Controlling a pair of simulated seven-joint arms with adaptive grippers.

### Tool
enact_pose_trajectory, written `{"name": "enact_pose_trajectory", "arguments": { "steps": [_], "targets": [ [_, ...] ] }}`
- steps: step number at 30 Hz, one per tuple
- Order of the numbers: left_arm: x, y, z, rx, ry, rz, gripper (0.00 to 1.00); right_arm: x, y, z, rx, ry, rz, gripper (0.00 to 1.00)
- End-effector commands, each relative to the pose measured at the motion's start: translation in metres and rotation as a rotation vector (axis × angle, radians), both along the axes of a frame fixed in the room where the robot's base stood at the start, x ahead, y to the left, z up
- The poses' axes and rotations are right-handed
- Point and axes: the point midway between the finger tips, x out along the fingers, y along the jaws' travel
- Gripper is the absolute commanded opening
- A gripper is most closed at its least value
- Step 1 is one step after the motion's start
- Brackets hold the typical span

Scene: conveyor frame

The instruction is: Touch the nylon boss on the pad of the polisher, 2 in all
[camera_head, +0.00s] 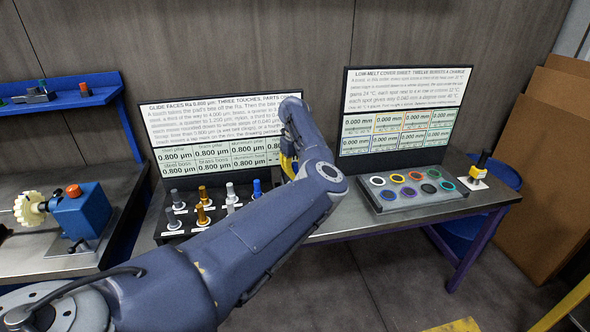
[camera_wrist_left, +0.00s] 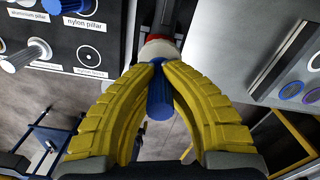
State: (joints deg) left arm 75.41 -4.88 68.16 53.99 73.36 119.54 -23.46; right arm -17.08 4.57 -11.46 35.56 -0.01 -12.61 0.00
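The polisher (camera_head: 80,213) is at the left in the head view, a blue body with a red knob and a cream toothed pad (camera_head: 30,210) on its left side. My left gripper (camera_head: 287,166) is far right of it, over the bench, mostly hidden behind my arm. In the left wrist view my left gripper (camera_wrist_left: 160,66) has its yellow fingers closed around a blue cylinder (camera_wrist_left: 160,106), apparently the nylon boss. A red and cream part shows just beyond the fingertips; I cannot tell what it is. The spot labelled nylon boss (camera_wrist_left: 88,54) is empty. My right gripper is out of view.
A dark rack with metal pieces and a blue nylon pillar (camera_head: 257,188) stands behind my arm. One screen reads 0.800 µm in its visible cells. A grey tray with several coloured rings (camera_head: 411,190) and a small yellow-and-black item (camera_head: 477,172) are to the right.

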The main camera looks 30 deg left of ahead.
Motion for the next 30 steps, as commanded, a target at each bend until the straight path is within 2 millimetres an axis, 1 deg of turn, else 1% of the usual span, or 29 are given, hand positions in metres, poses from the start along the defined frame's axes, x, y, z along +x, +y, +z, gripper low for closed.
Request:
{"name": "enact_pose_trajectory", "arguments": {
  "steps": [18, 30],
  "targets": [
    [0.0001, 0.0003, -0.0024, 0.001, 0.000, 0.000, 0.00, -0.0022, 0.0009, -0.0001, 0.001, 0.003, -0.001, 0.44],
    [0.0000, 0.0004, -0.0081, 0.001, 0.000, 0.000, 0.00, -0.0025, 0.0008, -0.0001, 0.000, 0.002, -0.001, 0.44]
  ]
}}
